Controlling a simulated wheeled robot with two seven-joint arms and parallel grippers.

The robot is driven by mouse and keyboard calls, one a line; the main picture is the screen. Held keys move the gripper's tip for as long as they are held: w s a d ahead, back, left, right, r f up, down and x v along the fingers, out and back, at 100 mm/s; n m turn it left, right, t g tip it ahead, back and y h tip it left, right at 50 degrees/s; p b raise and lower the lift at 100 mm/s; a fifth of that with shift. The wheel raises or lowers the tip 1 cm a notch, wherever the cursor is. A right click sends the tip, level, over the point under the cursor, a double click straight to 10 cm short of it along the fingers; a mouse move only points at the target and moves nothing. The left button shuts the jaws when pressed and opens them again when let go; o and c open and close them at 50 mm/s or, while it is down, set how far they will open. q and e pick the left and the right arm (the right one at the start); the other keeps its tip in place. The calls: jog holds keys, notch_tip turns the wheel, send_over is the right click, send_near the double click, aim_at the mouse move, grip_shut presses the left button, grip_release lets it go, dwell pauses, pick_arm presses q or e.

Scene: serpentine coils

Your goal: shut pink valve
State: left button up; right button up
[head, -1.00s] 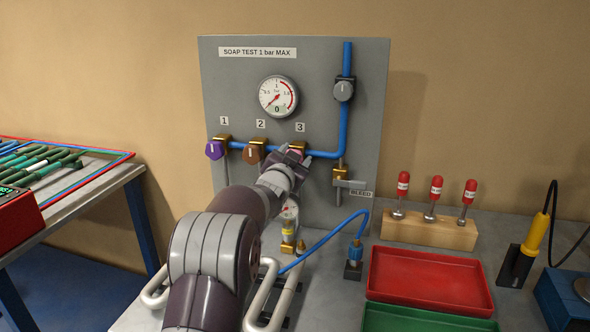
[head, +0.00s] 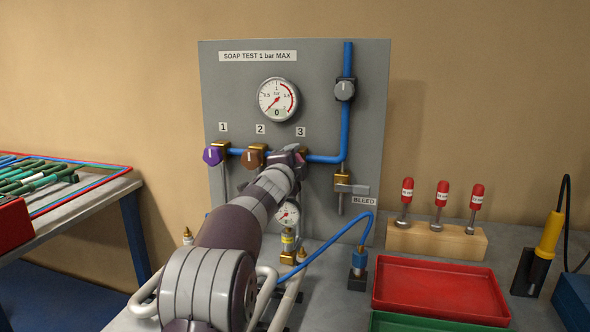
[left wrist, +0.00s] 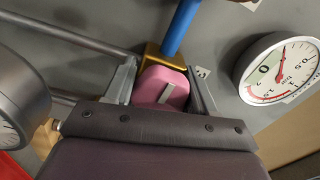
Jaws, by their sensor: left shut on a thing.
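The pink valve (left wrist: 155,86) is a rounded knob with a pale pointer mark, on a brass body joined to the blue pipe. It shows in the left wrist view between the two fingers of my left gripper (left wrist: 163,88), which is shut on it. The pointer mark lies slanted in that view. In the head view my left gripper (head: 290,158) is at the valve position under label 3, and the gripper and wrist hide most of the knob. My right gripper is not in view.
A purple valve (head: 212,155) and a brown valve (head: 252,158) sit left of it on the same pipe. A round gauge (head: 278,99) is above, its needle low. A grey bleed lever (head: 354,189) is to the right. A red tray (head: 440,287) lies front right.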

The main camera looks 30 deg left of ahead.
pick_arm(q)
jog(key=m+b, duration=0.1)
jog(key=m, duration=0.3)
jog(key=shift+f+b, duration=0.15)
jog(key=shift+b, duration=0.2)
jog(key=m+b, duration=0.1)
jog(key=m, duration=0.3)
jog(key=shift+r+m+b, duration=0.2)
jog(key=shift+m+b, duration=0.15)
jog(key=shift+m, duration=1.1)
jog(key=shift+r+m+b, duration=0.2)
jog(key=shift+m+b, duration=0.1)
jog(key=shift+m, duration=1.15)
jog(key=shift+s+r+m, duration=0.1)
jog(key=shift+r+m, duration=0.1)
jog(key=shift+m, duration=0.55)
jog(key=shift+r+m, duration=0.15)
jog(key=shift+m, duration=0.6)
jog(key=o, duration=0.8)
jog(key=shift+o, duration=0.9)
jog(key=shift+f, duration=0.3)
jog(key=shift+b, duration=0.3)
